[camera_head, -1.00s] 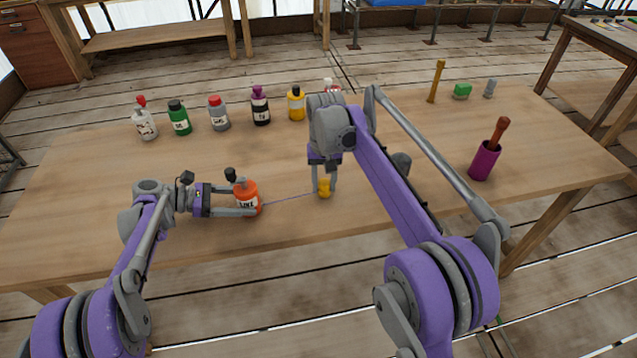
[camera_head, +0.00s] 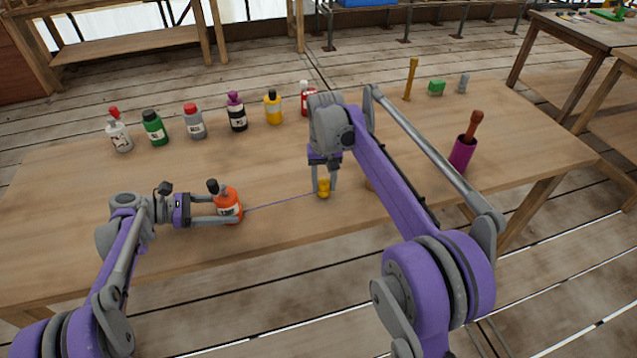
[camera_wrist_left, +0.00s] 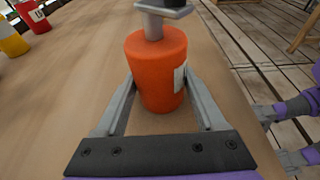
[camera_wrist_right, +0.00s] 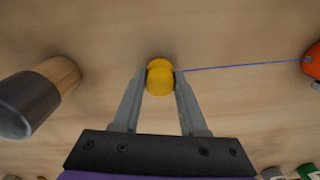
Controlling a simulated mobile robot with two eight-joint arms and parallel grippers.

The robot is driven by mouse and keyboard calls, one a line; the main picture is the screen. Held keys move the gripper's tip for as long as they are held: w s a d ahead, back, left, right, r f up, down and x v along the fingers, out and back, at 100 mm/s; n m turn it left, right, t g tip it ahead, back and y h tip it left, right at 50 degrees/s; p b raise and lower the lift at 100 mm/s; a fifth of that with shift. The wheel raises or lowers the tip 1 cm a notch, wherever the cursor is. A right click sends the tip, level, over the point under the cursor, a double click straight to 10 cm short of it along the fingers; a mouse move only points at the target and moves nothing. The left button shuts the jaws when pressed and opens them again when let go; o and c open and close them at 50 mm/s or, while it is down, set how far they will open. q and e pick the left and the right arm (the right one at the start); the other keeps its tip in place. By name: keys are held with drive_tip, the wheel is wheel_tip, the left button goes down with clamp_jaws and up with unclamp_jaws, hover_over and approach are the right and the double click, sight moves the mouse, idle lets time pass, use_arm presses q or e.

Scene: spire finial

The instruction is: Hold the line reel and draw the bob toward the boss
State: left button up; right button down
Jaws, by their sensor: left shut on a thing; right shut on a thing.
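The line reel is an orange bottle (camera_head: 228,203) with a dark top and a white label, standing upright near the table's front edge. My left gripper (camera_head: 226,210) is shut around it; the left wrist view shows the orange body (camera_wrist_left: 157,75) between both fingers. The bob is a small yellow piece (camera_head: 323,188). My right gripper (camera_head: 324,184) points down and is shut on it; the right wrist view shows the bob (camera_wrist_right: 160,77) between the fingertips. A thin bluish line (camera_wrist_right: 245,66) runs taut from the reel to the bob. A wooden cylinder with a dark end (camera_wrist_right: 45,90), perhaps the boss, lies near the bob.
Several bottles, including a green one (camera_head: 154,127) and a purple-topped one (camera_head: 237,112), stand in a row at the back. A magenta cup (camera_head: 462,154) with a wooden handle stands at the right. A wooden peg (camera_head: 410,79) and green block (camera_head: 437,88) stand behind it.

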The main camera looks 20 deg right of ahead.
drive_tip(key=shift+s+d, duration=0.2)
drive_tip(key=shift+d, duration=2.15)
drive_tip(key=shift+a+f, duration=0.1)
drive_tip(key=shift+a, duration=0.2)
drive_tip(key=shift+a+f, duration=0.1)
drive_tip(key=shift+a, duration=0.2)
drive_tip(key=shift+f, duration=0.35)
drive_tip(key=shift+c, duration=1.8)
unclamp_jaws()
drive_tip(key=shift+r, duration=0.1)
